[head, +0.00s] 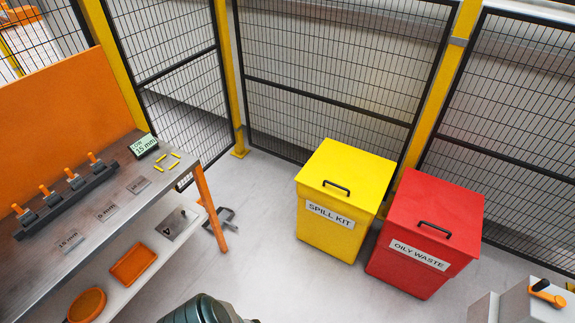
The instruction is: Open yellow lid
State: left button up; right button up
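The yellow bin labelled SPILL KIT (332,236) stands on the floor right of centre in the head view. Its yellow lid (346,165) lies flat and closed on top. A black bar handle (336,187) sits near the lid's front edge. Neither of my grippers shows in the head view.
A red OILY WASTE bin (408,268) stands close against the yellow bin's right side. Mesh fencing (330,70) with yellow posts runs behind both. A metal workbench (95,195) with an orange back panel is at left. Grey floor (255,215) is clear between bench and bins.

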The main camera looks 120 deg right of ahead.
aim_at(359, 178)
jog(key=z, duration=4.5)
